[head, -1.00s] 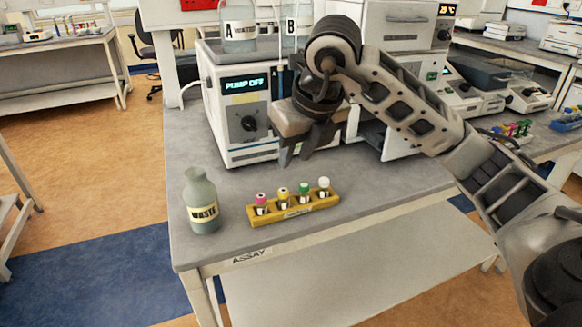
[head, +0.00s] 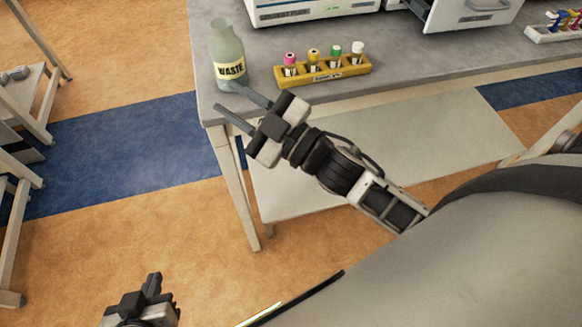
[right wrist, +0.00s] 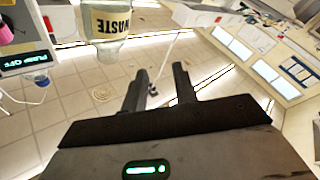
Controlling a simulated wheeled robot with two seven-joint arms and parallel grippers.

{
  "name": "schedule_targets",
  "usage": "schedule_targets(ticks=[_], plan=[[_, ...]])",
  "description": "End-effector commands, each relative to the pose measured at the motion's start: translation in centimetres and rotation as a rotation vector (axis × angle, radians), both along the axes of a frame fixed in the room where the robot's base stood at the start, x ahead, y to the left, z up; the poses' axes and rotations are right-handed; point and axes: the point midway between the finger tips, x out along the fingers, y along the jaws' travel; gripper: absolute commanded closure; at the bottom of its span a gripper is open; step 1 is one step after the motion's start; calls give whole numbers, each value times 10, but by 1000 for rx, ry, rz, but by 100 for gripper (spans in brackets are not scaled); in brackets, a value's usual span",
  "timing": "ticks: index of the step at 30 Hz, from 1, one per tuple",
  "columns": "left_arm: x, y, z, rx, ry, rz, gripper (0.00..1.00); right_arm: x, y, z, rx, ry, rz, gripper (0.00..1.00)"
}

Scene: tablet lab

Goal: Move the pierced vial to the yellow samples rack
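A yellow rack (head: 345,74) stands on the bench in the head view, holding several vials: pink-capped (head: 290,63), yellow-capped (head: 313,59), green-capped (head: 335,55) and white-capped (head: 358,53). I cannot tell which vial is pierced. My right gripper (head: 221,95) is open and empty at the bench's front left corner, near the waste bottle and left of the rack. Its fingers stand apart in the right wrist view (right wrist: 158,80). My left gripper (head: 153,282) is low at the bottom left, partly cut off, far from the rack; its fingers cannot be made out clearly.
The waste bottle (head: 229,60) stands just left of the yellow rack; it also shows in the right wrist view (right wrist: 106,25). A white rack (head: 555,33) with coloured vials is at the right edge. An instrument (head: 310,8) stands behind the yellow rack. Bench top (head: 430,48) is clear to its right.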

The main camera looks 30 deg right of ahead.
Motion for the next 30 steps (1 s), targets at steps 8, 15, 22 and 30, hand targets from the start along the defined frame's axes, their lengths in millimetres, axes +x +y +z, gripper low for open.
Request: schedule_targets(ticks=[8, 15, 22, 30], plan=[[0, 0, 1, -2, -1, 1, 100, -84, -30, -180, 198, 817, -298, 72], [1, 0, 1, -2, -1, 1, 100, -124, -27, -218, 231, 1026, -332, 72], [1, 0, 1, 0, -4, 1, 100, -123, -27, -218, 229, 1024, -331, 72], [2, 1, 1, 3, -5, -2, 100, -123, -27, -217, 229, 1022, -331, 72]])
